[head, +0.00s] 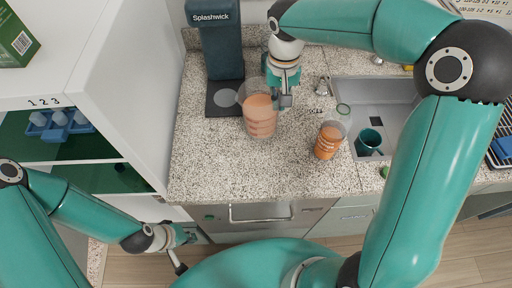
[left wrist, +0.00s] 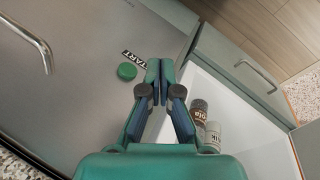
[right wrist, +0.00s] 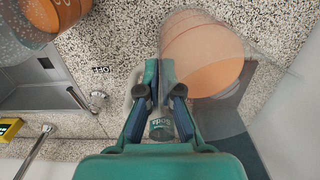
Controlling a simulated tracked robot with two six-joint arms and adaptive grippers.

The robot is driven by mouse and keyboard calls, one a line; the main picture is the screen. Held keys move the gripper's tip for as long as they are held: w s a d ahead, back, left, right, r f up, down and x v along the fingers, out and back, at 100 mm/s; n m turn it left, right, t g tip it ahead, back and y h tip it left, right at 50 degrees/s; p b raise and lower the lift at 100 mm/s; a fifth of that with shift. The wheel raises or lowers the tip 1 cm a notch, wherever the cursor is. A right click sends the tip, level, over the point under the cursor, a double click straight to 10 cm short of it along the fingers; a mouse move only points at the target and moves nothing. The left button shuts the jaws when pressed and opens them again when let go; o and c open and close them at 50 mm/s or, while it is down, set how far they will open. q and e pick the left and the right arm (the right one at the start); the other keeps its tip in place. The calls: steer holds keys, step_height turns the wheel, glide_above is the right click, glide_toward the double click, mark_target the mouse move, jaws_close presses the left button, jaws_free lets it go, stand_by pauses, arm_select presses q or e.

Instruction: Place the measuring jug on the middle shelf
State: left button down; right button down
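The measuring jug (head: 260,118) is clear, with orange contents, and looks upright above or on the speckled counter; I cannot tell which. It also shows in the right wrist view (right wrist: 208,58). My right gripper (head: 285,100) is at its right side, fingers nearly together at its edge, and looks shut on it; the contact is partly hidden. The shelf unit (head: 125,110) stands at the left, with green-lined shelves (head: 95,178); I cannot tell which is the middle one. My left gripper (head: 180,262) is low in front of the counter, shut and empty in the left wrist view (left wrist: 159,75).
A second clear container with orange contents (head: 328,142) stands right of the jug. The Splashwick machine (head: 222,45) stands behind left. A sink (head: 398,92) with a teal mug (head: 368,141) is at the right. A blue rack (head: 60,130) occupies an upper shelf compartment.

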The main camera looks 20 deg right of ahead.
steer(key=s+a+r+m+b, duration=0.1)
steer(key=s+r+m+b, duration=0.15)
steer(key=r, duration=0.55)
steer(key=s+a+r+m+b, duration=0.1)
steer(key=s+r+m+b, duration=0.15)
steer(key=r, duration=0.45)
step_height(320, 180, down, 19)
steer(key=shift+s+n, duration=0.3)
steer(key=shift+a+f, duration=0.1)
steer(key=c, duration=1.3)
jaws_free()
